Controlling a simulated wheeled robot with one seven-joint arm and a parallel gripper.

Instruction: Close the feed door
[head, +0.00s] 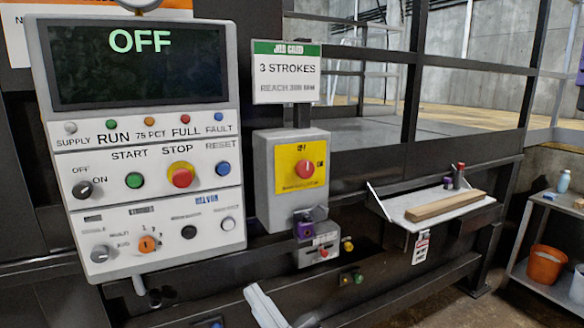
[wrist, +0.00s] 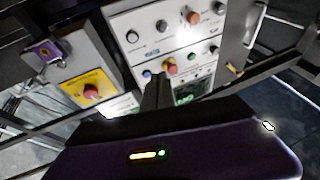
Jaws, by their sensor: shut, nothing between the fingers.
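I cannot pick out the feed door for certain in either view. In the wrist view, a grey metal panel with a long upright bar (wrist: 251,24) shows at the upper right, and I cannot tell whether it is the door. My gripper (wrist: 157,78) shows in the wrist view as dark fingers shut together with nothing between them. They overlap the control panel (wrist: 124,22) in the picture, and I see no clear contact. The same control panel (head: 150,190) stands at the left of the head view, its screen reading OFF. My gripper is not recognisable in the head view.
A grey switch box (head: 262,190) with a yellow plate and red knob is right of the panel, under a "3 STROKES" sign (head: 287,72). A shelf (head: 398,207) holding a wooden block (head: 446,205) juts out. Railings (head: 480,68) and a side trolley (head: 552,205) are at right.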

